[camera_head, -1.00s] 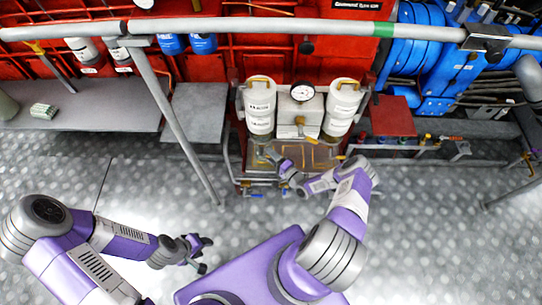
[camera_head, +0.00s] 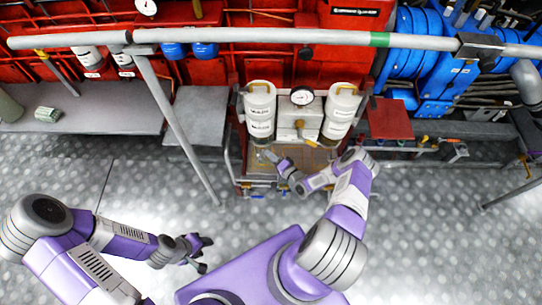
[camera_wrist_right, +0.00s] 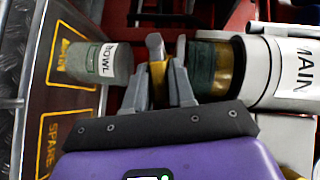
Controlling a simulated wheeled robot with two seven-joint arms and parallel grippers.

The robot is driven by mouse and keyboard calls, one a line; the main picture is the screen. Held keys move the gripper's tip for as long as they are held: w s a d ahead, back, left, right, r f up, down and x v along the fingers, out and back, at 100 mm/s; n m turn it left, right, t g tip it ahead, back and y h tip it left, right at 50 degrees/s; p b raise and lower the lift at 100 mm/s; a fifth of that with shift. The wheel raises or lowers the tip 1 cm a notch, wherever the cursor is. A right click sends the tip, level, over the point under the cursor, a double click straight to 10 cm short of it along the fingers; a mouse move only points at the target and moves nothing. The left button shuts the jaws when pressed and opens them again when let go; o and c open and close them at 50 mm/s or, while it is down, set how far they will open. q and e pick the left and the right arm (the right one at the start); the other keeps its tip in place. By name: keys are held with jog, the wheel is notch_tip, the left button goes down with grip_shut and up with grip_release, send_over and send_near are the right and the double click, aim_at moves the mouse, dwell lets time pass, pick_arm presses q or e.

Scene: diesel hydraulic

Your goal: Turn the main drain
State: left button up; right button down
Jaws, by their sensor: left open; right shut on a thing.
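The main filter canister (camera_head: 260,108) is a white cylinder on the left of a pair. In the right wrist view it lies at the right, with its MAIN label (camera_wrist_right: 300,70) showing. A yellow handle (camera_wrist_right: 158,74) below it, the main drain by its place, sits between the fingers of my right gripper (camera_wrist_right: 160,85). That gripper (camera_head: 267,155) is shut on the handle, just under the canister in the head view. Most of the handle is hidden by the fingers. My left gripper (camera_head: 204,254) is open and empty over the floor at lower left.
A grey BOWL cylinder (camera_wrist_right: 103,63) is close left of the fingers. A tray with yellow-outlined labels (camera_wrist_right: 70,65) lies beside it. The second canister (camera_head: 340,110) and the gauge (camera_head: 302,96) stand right of the main one. A grey rail (camera_head: 250,37) crosses above.

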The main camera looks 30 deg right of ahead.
jog(key=shift+w+a+r+n+g+h+p, duration=0.15)
jog(key=shift+r+n+g+h+p, duration=0.25)
jog(key=shift+r+n+g+p, duration=0.55)
jog(key=shift+f+g+h+p, duration=0.25)
jog(key=shift+f+h+p, duration=0.05)
jog(key=shift+p, duration=0.45)
jog(key=c, duration=1)
grip_release()
jog(key=shift+c, duration=0.2)
jog(key=p+v, duration=0.2)
jog(key=v, duration=0.5)
jog(key=shift+s, duration=0.3)
jog(key=shift+r, duration=0.1)
